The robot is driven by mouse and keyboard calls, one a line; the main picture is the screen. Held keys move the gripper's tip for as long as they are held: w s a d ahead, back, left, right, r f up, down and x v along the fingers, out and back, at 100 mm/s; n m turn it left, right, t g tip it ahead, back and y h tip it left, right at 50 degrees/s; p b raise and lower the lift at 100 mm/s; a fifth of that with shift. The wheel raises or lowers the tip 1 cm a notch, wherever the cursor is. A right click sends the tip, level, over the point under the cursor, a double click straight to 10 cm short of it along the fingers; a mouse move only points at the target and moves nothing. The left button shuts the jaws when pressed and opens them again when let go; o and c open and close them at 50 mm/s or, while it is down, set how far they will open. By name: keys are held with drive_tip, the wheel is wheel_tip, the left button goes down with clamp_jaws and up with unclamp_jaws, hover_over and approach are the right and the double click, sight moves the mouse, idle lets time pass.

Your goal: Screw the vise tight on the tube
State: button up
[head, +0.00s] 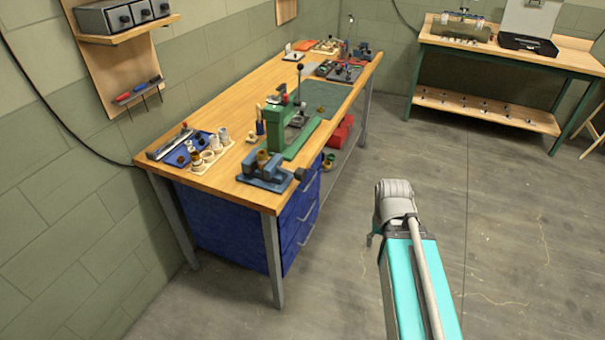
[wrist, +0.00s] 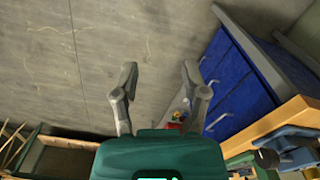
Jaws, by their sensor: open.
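The blue vise (head: 264,178) sits at the front right corner of the wooden workbench in the head view. A dark round knob (head: 300,174) is at the vise's right side, past the bench edge. In the wrist view, part of the vise (wrist: 298,145) and its knob (wrist: 266,158) show at lower right. My gripper (wrist: 158,78) is open and empty, pointing over bare floor, apart from the vise.
The workbench (head: 224,192) also carries a green press (head: 280,128) behind the vise and a block with several pale cups (head: 208,152) to the left. Blue drawers (head: 298,212) hang below. Open floor lies right of the bench. A second bench (head: 500,50) stands at the back right.

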drive_tip(key=shift+o, duration=0.9)
drive_tip(key=shift+w+r, duration=0.1)
drive_tip(key=shift+w, duration=0.05)
wheel_tip(320, 180, up, 14)
drive_tip(key=m+p, duration=0.4)
drive_tip(key=p, duration=1.1)
hover_over(301, 170)
drive_tip(key=shift+w+a+r, duration=0.1)
drive_tip(key=shift+b, duration=0.4)
wheel_tip(301, 170, down, 14)
drive_tip(key=b, duration=1.3)
drive_tip(key=shift+r, duration=0.1)
drive_tip(key=shift+b, duration=0.3)
